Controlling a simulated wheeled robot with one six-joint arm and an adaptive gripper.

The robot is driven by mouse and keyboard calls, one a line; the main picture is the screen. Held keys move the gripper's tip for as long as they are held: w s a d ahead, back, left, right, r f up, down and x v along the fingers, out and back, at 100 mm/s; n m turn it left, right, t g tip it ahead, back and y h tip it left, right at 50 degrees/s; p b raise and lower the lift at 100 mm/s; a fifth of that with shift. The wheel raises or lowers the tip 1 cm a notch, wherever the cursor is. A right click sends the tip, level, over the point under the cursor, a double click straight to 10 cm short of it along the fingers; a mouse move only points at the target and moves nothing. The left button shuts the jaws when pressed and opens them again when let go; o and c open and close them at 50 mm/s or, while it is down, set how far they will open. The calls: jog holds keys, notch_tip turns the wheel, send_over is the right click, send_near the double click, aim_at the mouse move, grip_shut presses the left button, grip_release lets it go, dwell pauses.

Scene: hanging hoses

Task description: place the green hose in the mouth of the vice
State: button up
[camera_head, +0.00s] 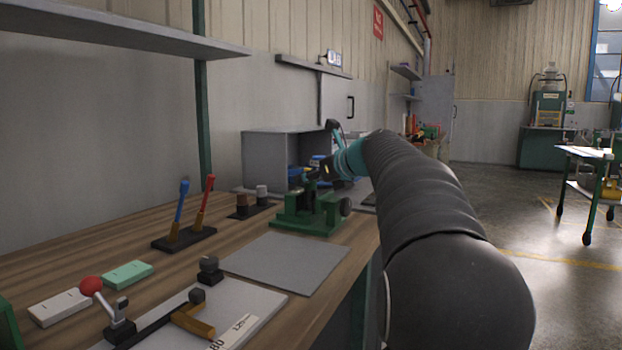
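A green vice (302,221) stands on the wooden bench, with a dark round knob on its right side. My arm reaches forward from the lower right. My gripper (318,172) is small and dark in this view, above the vice and close to its top. Its fingers blend into the dark and blue things behind, so I cannot tell whether they are open or shut. I cannot make out a green hose clearly. The mouth of the vice is partly hidden by the gripper and poorly resolved.
A grey open cabinet (270,156) stands behind the vice. A flat grey plate (285,262) lies in front of it. A stand with blue and red handled tools (184,238) is to the left. A clamp with a red ball (91,286) is at the front left.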

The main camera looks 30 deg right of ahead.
jog(key=shift+r, duration=0.2)
jog(key=v, duration=1.2)
jog(key=shift+p, duration=0.3)
